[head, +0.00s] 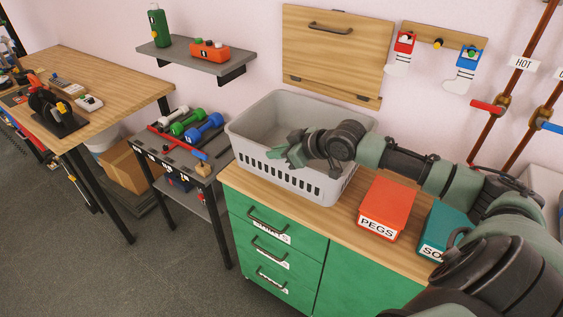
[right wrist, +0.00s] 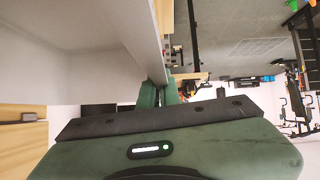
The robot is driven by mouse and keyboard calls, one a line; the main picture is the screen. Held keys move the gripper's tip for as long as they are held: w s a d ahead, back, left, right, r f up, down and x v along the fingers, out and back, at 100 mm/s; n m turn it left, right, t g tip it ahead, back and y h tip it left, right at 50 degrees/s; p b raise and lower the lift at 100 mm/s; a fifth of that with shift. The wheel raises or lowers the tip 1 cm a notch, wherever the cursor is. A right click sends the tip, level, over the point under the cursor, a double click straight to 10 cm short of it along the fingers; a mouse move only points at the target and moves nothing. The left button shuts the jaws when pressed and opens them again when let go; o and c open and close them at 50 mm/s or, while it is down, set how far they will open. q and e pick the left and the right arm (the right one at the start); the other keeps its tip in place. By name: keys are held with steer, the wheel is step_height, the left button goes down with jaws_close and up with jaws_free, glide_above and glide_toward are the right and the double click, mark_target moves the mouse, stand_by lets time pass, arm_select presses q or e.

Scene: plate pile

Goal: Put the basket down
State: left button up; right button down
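The basket (head: 327,187) is a light grey plastic bin with slotted sides. It is upright and looks empty where I can see inside. It is at the left end of the wooden counter top (head: 336,219); I cannot tell whether its base fully touches the wood. My right gripper (head: 284,157) reaches across the basket from the right, with its green fingers at the near rim. In the right wrist view the fingers (right wrist: 159,95) sit on both sides of the basket's pale wall (right wrist: 141,35), closed on it. My left gripper is out of view.
A red PEGS box (head: 388,203) and a teal box (head: 447,228) stand right of the basket on the counter. Green drawers (head: 262,242) are below. A dumbbell rack (head: 190,145) stands close on the left. A wooden wall panel (head: 335,55) hangs behind the basket.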

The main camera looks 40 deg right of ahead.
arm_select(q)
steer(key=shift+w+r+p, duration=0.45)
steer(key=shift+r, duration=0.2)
arm_select(e)
step_height(320, 180, down, 5)
steer(key=shift+r, duration=0.1)
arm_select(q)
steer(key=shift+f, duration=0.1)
arm_select(e)
steer(key=c, duration=1.6)
jaws_free()
steer(key=shift+c, duration=0.2)
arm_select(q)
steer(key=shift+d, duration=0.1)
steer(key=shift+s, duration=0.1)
